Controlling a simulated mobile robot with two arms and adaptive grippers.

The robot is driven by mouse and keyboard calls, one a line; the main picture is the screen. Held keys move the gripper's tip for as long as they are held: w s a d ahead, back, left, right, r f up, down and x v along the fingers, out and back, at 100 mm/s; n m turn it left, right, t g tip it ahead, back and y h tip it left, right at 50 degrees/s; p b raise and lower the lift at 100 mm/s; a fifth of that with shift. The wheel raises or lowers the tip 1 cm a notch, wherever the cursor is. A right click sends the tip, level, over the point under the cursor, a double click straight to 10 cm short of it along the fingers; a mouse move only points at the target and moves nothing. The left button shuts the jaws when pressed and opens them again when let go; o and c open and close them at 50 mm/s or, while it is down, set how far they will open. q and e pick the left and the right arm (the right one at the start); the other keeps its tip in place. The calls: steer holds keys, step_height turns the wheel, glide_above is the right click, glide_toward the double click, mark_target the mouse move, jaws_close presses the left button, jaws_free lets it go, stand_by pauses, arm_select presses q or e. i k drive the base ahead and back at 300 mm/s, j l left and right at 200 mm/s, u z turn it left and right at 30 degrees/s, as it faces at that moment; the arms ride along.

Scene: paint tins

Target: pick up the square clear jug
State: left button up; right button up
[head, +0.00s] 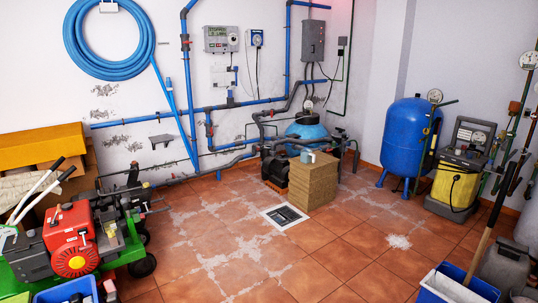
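A small pale, bluish-grey object (308,157) stands on top of a wooden block-shaped stand (312,185) in the middle of the room, near the back pipework. It may be the square clear jug, but it is too small here to tell its shape or whether it is clear. No other thing that looks like a clear jug shows. Neither of my grippers is in view.
A floor drain grate (285,216) lies in front of the stand. A red engine machine (70,240) is at left, a blue tank (405,137) and a yellow unit (455,182) at right. A blue bucket (455,288) is at front right. The middle tiled floor is open.

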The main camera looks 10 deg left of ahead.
mark_target(307, 156)
steer(key=i+u, duration=0.3)
steer(key=i, duration=2.8)
